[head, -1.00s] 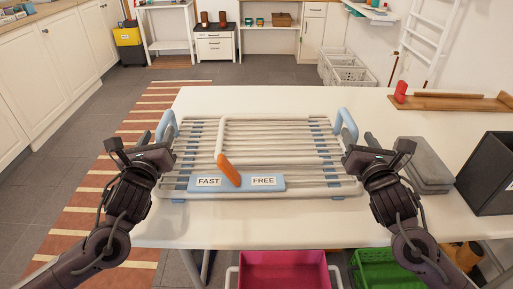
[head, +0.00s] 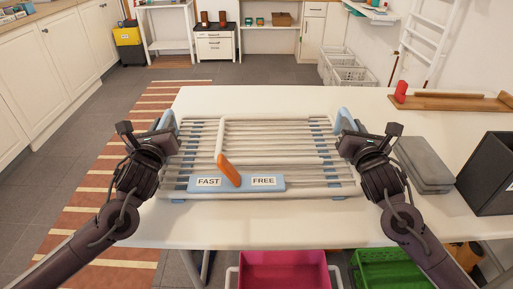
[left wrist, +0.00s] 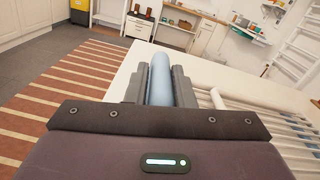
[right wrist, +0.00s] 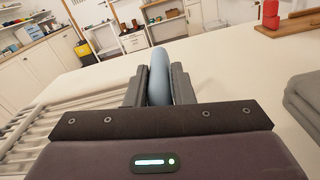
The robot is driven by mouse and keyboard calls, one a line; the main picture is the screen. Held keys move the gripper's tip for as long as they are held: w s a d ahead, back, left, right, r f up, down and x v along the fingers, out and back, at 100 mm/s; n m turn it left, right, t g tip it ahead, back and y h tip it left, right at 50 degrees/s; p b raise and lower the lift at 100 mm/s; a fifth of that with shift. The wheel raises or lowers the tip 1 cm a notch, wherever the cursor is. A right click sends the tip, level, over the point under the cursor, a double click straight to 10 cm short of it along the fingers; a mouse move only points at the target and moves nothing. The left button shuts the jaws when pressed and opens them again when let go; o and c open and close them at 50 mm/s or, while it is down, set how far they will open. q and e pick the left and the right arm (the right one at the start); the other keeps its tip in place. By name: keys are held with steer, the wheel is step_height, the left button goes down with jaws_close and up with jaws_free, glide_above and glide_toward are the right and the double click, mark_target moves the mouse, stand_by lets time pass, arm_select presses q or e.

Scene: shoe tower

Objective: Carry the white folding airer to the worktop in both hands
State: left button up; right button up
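The white folding airer (head: 275,153) lies flat on the white table, with pale bars, blue end parts, an orange-tipped lever (head: 228,170) and a blue label plate reading FAST FREE (head: 237,184). Its left blue handle (left wrist: 160,80) stands between the fingers of my left gripper (head: 165,130), which are closed against it. Its right blue handle (right wrist: 158,78) stands between the fingers of my right gripper (head: 348,130), also closed against it. The airer still rests on the table.
The white table (head: 290,225) has bare room in front of and behind the airer. Grey folded cloths (head: 424,165) and a dark box (head: 490,175) stand to the right. A wooden board (head: 450,103) with a red item (head: 401,90) lies at the back right. Pink (head: 283,272) and green (head: 390,272) crates are below.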

arm_select(q)
jaws_close()
arm_select(e)
jaws_close()
stand_by(0.6)
